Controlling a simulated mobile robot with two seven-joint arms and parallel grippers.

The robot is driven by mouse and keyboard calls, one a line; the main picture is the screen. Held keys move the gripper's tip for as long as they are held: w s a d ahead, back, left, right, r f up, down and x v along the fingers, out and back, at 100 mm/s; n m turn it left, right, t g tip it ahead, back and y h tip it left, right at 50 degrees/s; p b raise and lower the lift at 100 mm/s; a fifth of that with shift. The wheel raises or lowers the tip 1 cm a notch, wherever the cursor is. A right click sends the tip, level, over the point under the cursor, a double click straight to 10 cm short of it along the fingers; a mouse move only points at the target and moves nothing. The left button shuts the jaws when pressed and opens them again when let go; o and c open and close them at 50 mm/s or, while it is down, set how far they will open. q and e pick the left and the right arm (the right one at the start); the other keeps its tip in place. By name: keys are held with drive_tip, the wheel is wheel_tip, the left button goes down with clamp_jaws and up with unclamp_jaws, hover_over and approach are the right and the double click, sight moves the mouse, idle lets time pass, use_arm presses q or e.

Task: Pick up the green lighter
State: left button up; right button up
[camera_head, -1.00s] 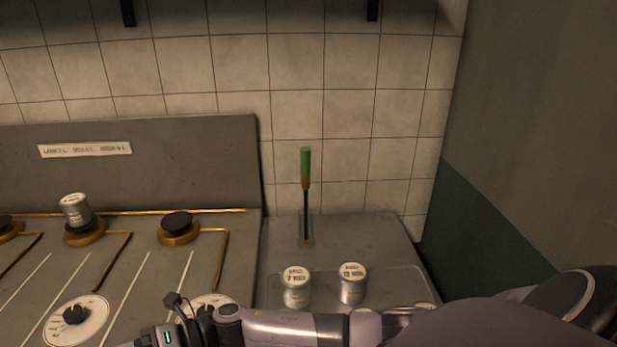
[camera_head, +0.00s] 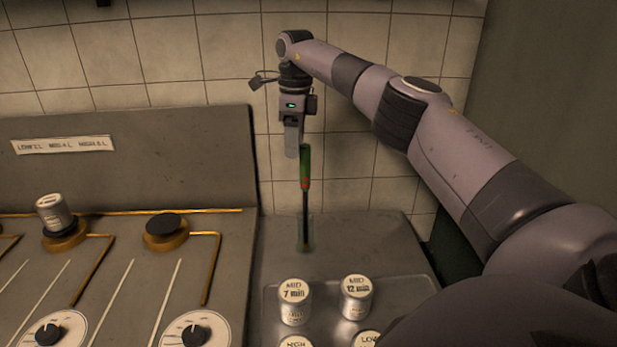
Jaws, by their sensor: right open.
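The green lighter (camera_head: 305,168) has a green handle and a long dark stem. It stands upright in a small clear glass (camera_head: 304,238) on the grey counter at the right of the stove. My right gripper (camera_head: 292,150) is directly above the lighter's top, pointing down. It is open, and a finger reaches down beside the top of the green handle. I cannot tell whether it touches the handle. My left gripper is not in view.
A tray (camera_head: 272,315) in front of the lighter holds several labelled cans, among them the "7 min" can (camera_head: 294,302) and the "12 min" can (camera_head: 356,297). A can (camera_head: 54,212) stands on a stove burner at left. The tiled wall (camera_head: 230,75) is close behind.

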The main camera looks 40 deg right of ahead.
sight(306, 145)
drive_tip(key=shift+s+d+r, duration=0.2)
drive_tip(key=shift+d+r, duration=0.4)
drive_tip(key=shift+d, duration=0.1)
drive_tip(key=shift+s+d+f, duration=0.1)
drive_tip(key=shift+d, duration=0.05)
drive_tip(key=f, duration=0.5)
drive_tip(key=shift+s+d+f, duration=0.2)
drive_tip(key=shift+s+f, duration=0.05)
drive_tip(key=shift+s, duration=0.15)
drive_tip(key=shift+f, duration=0.5)
clamp_jaws()
